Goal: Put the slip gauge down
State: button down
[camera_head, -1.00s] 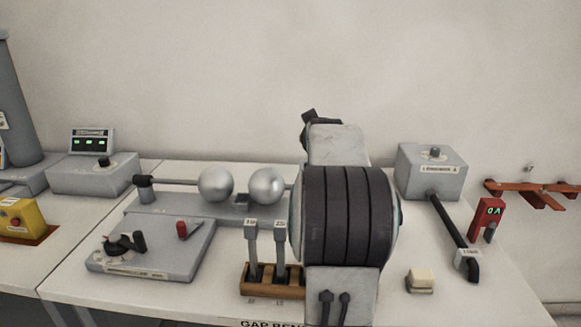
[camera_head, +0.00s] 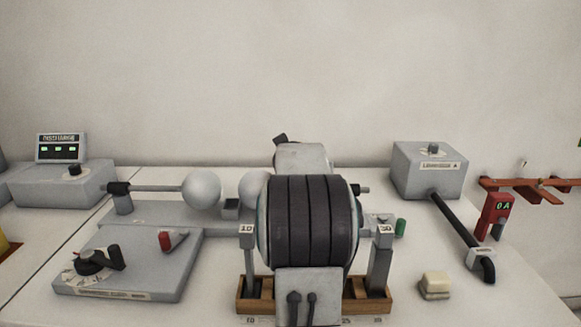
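A wooden rack (camera_head: 243,301) stands at the front of the bench. One upright slip gauge marked 10 (camera_head: 247,237) stands at its left end. Another upright slip gauge, whose mark looks like 30 (camera_head: 383,238), stands at its right end. The middle of the rack is hidden behind my arm, a black-banded joint with grey links. My gripper is not visible, so I cannot see whether it holds a gauge or how its fingers stand.
Two metal spheres (camera_head: 202,190) sit behind the rack, the right one partly covered. A control plate (camera_head: 140,262) lies left, a grey box (camera_head: 430,172) with a black cable lies right. A cream block (camera_head: 434,284) sits right of the rack, with bare bench around it.

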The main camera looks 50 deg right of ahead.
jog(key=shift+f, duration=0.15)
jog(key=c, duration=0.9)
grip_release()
